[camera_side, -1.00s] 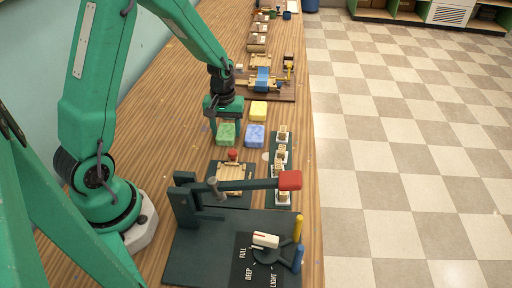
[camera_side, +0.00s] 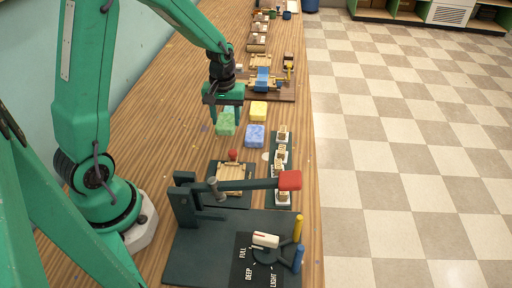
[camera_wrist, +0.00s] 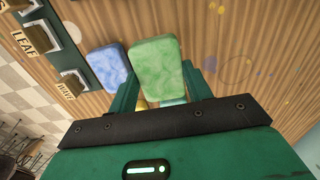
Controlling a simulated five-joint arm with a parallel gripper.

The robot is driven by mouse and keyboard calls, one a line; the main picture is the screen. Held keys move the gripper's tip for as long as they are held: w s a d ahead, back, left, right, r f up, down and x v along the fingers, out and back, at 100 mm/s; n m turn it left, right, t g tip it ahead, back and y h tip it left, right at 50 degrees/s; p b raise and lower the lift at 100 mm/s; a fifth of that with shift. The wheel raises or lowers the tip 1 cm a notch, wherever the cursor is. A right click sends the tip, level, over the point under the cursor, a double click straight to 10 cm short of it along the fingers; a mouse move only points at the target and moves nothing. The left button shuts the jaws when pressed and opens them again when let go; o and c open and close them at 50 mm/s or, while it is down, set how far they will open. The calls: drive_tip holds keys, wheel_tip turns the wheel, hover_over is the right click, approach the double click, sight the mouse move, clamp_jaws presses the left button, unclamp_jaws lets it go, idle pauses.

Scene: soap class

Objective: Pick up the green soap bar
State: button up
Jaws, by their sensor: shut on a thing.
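The marbled green soap bar (camera_side: 225,126) is between the two fingers of my gripper (camera_side: 226,121) in the side view, held up off the wooden bench. It fills the space between the fingers in the wrist view (camera_wrist: 158,66), where my gripper (camera_wrist: 166,75) is shut on its sides. A blue soap bar (camera_side: 255,135) lies to its right; it also shows in the wrist view (camera_wrist: 107,66). A yellow soap bar (camera_side: 258,111) lies further back. A pale teal bar (camera_side: 229,111) is partly hidden behind my gripper.
A stamping press with a red-ended lever (camera_side: 289,180) and a dial board stand at the front. A small wooden tray (camera_side: 235,178) is behind the lever. A rack of labelled stamps (camera_side: 282,155) stands on the right. Bare bench lies left of the soap bars.

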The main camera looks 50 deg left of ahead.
drive_tip(key=s+d+r, duration=0.3)
drive_tip(key=d+r, duration=0.3)
drive_tip(key=d, duration=0.4)
drive_tip(key=shift+d+r, duration=0.2)
drive_tip(key=shift+d, duration=0.05)
drive_tip(key=shift+s, duration=0.1)
drive_tip(key=s+d+f, duration=0.2)
drive_tip(key=s+d, duration=0.1)
drive_tip(key=s, duration=0.3)
drive_tip(key=shift+s+d+f, duration=0.15)
drive_tip(key=shift+s+d, duration=0.1)
drive_tip(key=shift+d, duration=0.15)
drive_tip(key=shift+f, duration=0.15)
drive_tip(key=shift+f, duration=2.7)
drive_tip(key=shift+f, duration=0.6)
idle(0.5)
